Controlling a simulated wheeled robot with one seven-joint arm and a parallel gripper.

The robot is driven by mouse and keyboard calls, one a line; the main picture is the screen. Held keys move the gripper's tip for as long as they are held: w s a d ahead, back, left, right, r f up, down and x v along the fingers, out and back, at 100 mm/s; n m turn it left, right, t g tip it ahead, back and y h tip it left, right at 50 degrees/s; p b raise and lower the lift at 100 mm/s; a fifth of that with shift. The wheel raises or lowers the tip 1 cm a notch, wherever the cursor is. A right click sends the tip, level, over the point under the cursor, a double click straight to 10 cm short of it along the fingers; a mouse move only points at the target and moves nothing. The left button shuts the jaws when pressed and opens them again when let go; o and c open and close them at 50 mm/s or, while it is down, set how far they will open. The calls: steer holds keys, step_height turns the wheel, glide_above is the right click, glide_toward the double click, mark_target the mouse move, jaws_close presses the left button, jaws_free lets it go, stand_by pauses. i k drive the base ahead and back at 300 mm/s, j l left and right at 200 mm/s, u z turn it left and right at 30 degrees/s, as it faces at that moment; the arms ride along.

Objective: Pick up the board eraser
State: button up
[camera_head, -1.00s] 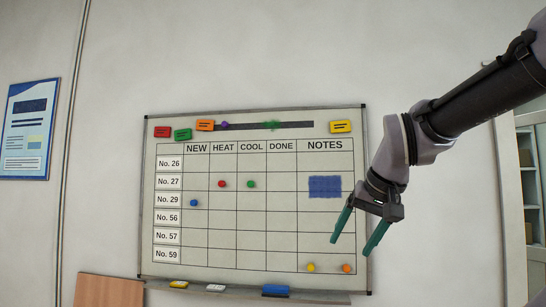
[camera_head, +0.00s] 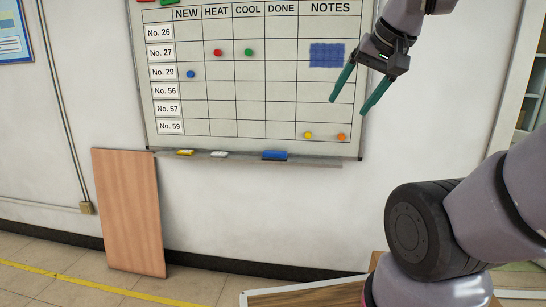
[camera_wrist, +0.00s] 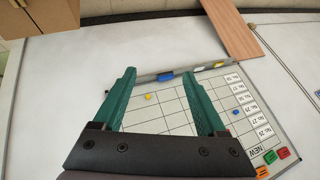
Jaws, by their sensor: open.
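The board eraser, a blue block (camera_head: 274,155), lies on the tray (camera_head: 240,159) along the whiteboard's lower edge. It also shows in the wrist view (camera_wrist: 166,76), beyond the fingertips and between them in the picture. My gripper (camera_head: 348,106) has two green fingers, spread apart and empty. In the head view it is up and to the right of the eraser, in front of the NOTES column. Both fingers also show in the wrist view (camera_wrist: 159,74).
A yellow item (camera_head: 185,153) and a white item (camera_head: 219,154) lie left on the tray. Coloured magnets and a blue patch (camera_head: 327,55) are on the whiteboard (camera_head: 281,88). A wooden panel (camera_head: 130,212) leans at the left. Wall below the tray is clear.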

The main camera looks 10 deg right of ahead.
mark_target(273, 155)
steer(key=i+j+z, duration=0.1)
steer(key=i+j, duration=0.2)
steer(key=i+j+z, duration=0.1)
steer(key=i+j, duration=0.15)
steer(key=i+j+z, duration=0.1)
steer(key=i+j, duration=0.4)
steer(key=j, duration=0.25)
steer(key=i+j+z, duration=0.15)
steer(key=i+j, duration=0.15)
steer(key=i+j+z, duration=0.1)
steer(key=j, duration=0.35)
steer(key=i+j+z, duration=0.1)
steer(key=i+j, duration=0.25)
steer(key=j, duration=0.05)
